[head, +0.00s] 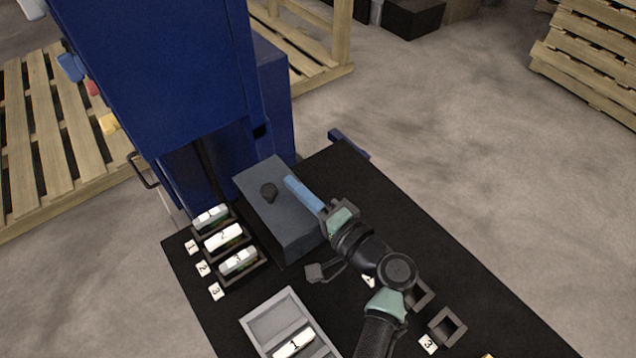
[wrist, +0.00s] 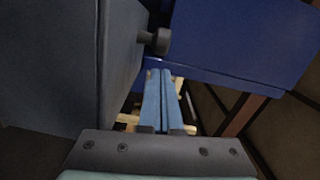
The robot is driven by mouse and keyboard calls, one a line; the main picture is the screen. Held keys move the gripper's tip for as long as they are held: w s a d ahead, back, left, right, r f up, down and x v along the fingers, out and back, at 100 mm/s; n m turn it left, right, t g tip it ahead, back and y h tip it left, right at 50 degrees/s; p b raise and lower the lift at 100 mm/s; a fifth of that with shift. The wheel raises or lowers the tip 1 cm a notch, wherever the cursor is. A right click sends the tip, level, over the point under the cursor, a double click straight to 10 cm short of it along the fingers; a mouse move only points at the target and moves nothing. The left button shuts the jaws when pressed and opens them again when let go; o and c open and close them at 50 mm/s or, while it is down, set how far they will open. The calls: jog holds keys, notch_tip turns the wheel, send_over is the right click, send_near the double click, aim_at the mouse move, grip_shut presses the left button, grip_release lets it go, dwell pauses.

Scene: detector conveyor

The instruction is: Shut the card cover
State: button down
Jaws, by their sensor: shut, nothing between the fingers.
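In the wrist view the fingertips (wrist: 159,72) point towards the blue cabinet, below the knob. Whether they touch the box is unclear.
The tall blue cabinet (head: 160,70) rises behind the box. Several numbered cards (head: 224,238) stand in slots to the left. A grey tray (head: 257,332) holding a card labelled 1 is in front. An empty square holder (head: 447,327) lies at right. Black table beyond my arm is clear.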

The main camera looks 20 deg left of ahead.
jog(key=shift+s+a, duration=0.4)
jog(key=s+a, duration=0.2)
jog(key=s, duration=0.1)
jog(key=s+a+p, duration=0.1)
jog(key=s+a, duration=0.2)
jog(key=s, duration=0.1)
jog(key=s+a, duration=0.3)
jog(key=shift+s, duration=0.15)
